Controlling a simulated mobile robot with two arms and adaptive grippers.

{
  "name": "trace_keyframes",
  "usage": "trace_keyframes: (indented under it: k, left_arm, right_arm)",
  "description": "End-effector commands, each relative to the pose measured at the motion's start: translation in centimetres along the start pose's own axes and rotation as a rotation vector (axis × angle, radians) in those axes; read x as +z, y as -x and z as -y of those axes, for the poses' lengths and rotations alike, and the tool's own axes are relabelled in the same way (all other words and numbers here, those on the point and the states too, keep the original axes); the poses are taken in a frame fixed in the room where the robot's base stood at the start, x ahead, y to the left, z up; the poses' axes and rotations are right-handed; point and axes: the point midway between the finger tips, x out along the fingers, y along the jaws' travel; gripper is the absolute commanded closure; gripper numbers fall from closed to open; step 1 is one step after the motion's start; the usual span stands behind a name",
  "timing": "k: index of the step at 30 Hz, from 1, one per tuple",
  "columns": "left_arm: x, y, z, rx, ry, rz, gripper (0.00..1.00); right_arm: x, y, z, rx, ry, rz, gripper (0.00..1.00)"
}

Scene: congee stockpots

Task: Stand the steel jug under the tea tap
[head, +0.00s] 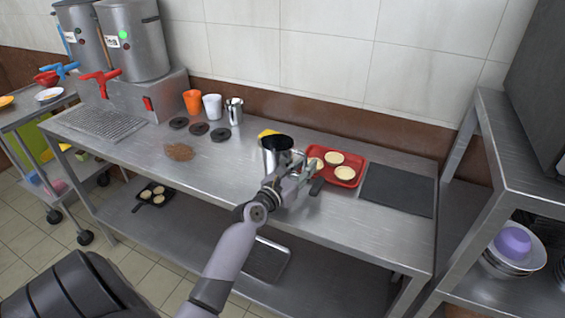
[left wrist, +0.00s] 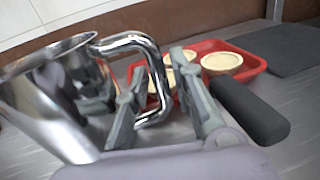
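The shiny steel jug (head: 276,152) stands upright on the steel counter, right of its middle. In the left wrist view the jug (left wrist: 45,95) fills the left side, its looped handle (left wrist: 153,62) facing my gripper. My left gripper (head: 292,178) is at the handle side; its fingers (left wrist: 163,100) are spread with the handle between them, and a gap shows beside the right finger. Two steel urns stand at the far left, with a red tap (head: 100,80) and a blue tap (head: 62,70). Their labels are too small to read, so I cannot tell which is tea. My right gripper is out of view.
A drip grate (head: 100,123) lies below the red tap. Orange and white cups, a smaller steel vessel (head: 234,111) and dark discs stand between. A red tray (head: 347,160) of pale tarts, a black handle (left wrist: 252,112) and a dark mat (head: 398,190) lie to the right.

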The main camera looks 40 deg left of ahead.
Motion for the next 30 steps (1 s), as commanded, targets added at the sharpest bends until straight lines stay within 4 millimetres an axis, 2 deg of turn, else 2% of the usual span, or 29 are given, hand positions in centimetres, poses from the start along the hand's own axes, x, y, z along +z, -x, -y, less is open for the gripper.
trace_keyframes:
  k: [7, 18, 30]
  left_arm:
    - [-0.06, -0.26, 0.04, -0.001, 0.000, -0.001, 0.78]
    - [-0.05, -0.23, 0.03, -0.001, 0.000, -0.001, 1.00]
    - [-0.04, -0.23, 0.03, 0.000, 0.000, -0.001, 1.00]
  right_arm:
    - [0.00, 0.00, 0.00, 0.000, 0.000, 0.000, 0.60]
    - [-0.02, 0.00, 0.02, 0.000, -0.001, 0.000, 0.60]
    - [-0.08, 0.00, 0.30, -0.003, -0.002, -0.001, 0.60]
